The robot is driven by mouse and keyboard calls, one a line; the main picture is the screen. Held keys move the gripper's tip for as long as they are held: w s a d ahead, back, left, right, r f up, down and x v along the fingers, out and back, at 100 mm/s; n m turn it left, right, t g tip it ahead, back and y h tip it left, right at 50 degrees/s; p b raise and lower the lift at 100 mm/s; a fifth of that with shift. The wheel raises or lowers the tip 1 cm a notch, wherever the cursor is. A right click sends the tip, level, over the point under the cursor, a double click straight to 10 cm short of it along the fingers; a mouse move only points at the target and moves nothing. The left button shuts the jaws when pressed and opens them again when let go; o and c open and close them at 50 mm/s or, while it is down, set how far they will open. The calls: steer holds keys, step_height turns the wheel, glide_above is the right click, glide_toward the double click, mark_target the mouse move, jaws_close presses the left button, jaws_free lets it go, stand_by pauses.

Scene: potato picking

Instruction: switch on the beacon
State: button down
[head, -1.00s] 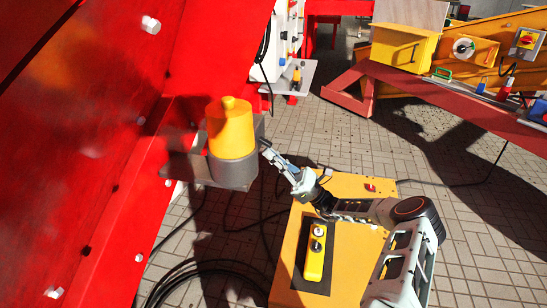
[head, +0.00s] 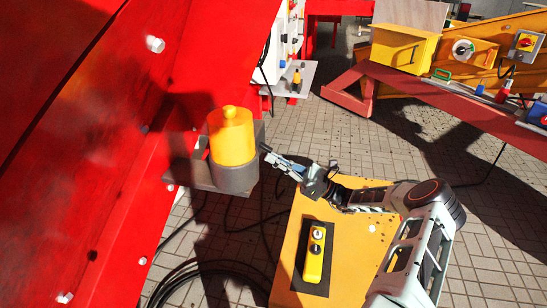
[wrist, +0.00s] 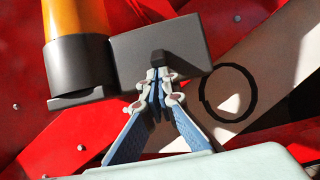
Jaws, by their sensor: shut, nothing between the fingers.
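The beacon (head: 231,138) has a yellow domed top on a dark grey round base. It is upright on a grey bracket (head: 208,175) at the red structure. In the wrist view, its orange dome (wrist: 81,15) and base (wrist: 80,75) are at upper left, beside a dark grey box (wrist: 140,48). My gripper (head: 265,150) is shut and empty just right of the beacon. In the wrist view, the fingertips (wrist: 158,76) are together at a small black knob (wrist: 160,60) on the box. I cannot tell whether they touch it, or whether the beacon is lit.
A large red wall (head: 120,130) with white bolts fills the left. A yellow box (head: 335,230) with a two-button yellow control (head: 314,255) lies below my arm. Black cables (head: 190,275) lie on the tiled floor. A red beam (head: 440,90) with switches stands at right.

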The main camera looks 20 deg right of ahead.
mark_target(269, 148)
steer(key=shift+s+d+r+p, duration=0.15)
steer(key=shift+r+p, duration=0.2)
steer(key=shift+p, duration=0.55)
steer(key=shift+d+r+p, duration=0.1)
steer(key=shift+r+p, duration=0.05)
steer(key=shift+p, duration=0.2)
steer(key=r+p, duration=0.1)
steer(key=g+h+p, duration=0.1)
steer(key=p, duration=0.1)
steer(key=shift+s+d+r+h+p, duration=0.15)
steer(key=shift+d+r+h+p, duration=0.15)
steer(key=shift+r, duration=0.05)
steer(key=h+p, duration=0.1)
steer(key=p, duration=0.1)
steer(key=r+g+h+p, duration=0.1)
steer(key=p, duration=0.1)
steer(key=shift+s+d+r+p, duration=0.15)
steer(key=shift+r+p, duration=0.1)
steer(key=shift+p, duration=0.05)
steer(key=g+h+p, duration=0.1)
steer(key=h+p, duration=0.1)
steer(key=p, duration=0.1)
steer(key=shift+d+r+g, duration=0.1)
steer(key=shift+r+g, duration=0.3)
steer(key=shift+f, duration=0.4)
steer(key=shift+s, duration=0.1)
